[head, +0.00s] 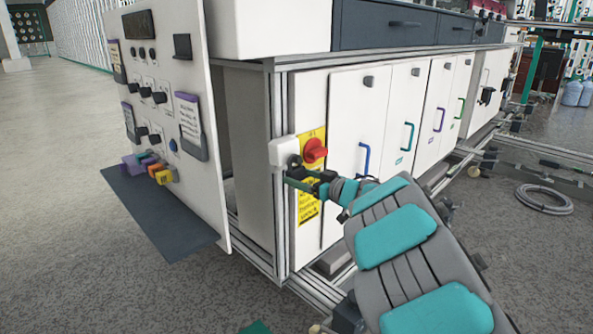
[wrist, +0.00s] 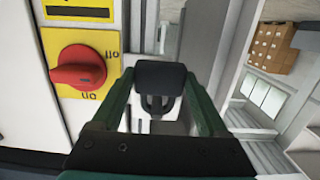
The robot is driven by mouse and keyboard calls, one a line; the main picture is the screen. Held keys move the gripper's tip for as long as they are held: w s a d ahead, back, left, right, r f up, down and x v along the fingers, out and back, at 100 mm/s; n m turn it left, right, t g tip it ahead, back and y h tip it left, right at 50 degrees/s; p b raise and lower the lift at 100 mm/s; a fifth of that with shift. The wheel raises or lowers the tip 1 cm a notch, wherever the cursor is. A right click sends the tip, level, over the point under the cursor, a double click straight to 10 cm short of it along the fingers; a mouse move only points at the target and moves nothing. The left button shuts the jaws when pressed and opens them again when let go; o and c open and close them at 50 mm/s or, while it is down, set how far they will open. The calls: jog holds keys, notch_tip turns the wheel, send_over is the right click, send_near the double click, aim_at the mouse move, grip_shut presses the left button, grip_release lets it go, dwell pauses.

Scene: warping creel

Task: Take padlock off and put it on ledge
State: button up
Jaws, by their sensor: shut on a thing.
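A black padlock (wrist: 161,76) sits between the green fingers of my gripper (wrist: 158,98) in the wrist view. Its dark shackle shows below its body. My gripper is shut on it; in the head view the gripper (head: 303,181) is just below the red rotary switch (head: 314,151) at the cabinet corner. The switch (wrist: 78,72) is left of the padlock in the wrist view, with a gap between them. I cannot tell whether the shackle is still through anything. The dark grey ledge (head: 163,222) juts from the foot of the white control panel, left of my gripper.
Several coloured padlocks (head: 152,168) are at the panel's (head: 180,75) lower part, above the ledge's back. A white box (head: 283,152) stands out beside the switch. Cabinet doors (head: 357,125) with coloured handles run right. Much of the ledge is bare.

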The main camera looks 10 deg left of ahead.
aim_at(299, 176)
jog(key=shift+s+d+r+p, duration=0.15)
jog(key=shift+s+d+p, duration=0.1)
jog(key=shift+p, duration=0.1)
jog(key=shift+s+d, duration=0.15)
jog(key=shift+d, duration=0.1)
dwell(0.4)
jog(key=shift+p+v, duration=0.8)
jog(key=shift+v, duration=0.55)
jog(key=shift+p+v, duration=0.4)
jog(key=shift+v, duration=0.75)
jog(key=shift+p+v, duration=0.55)
jog(key=shift+v, duration=0.95)
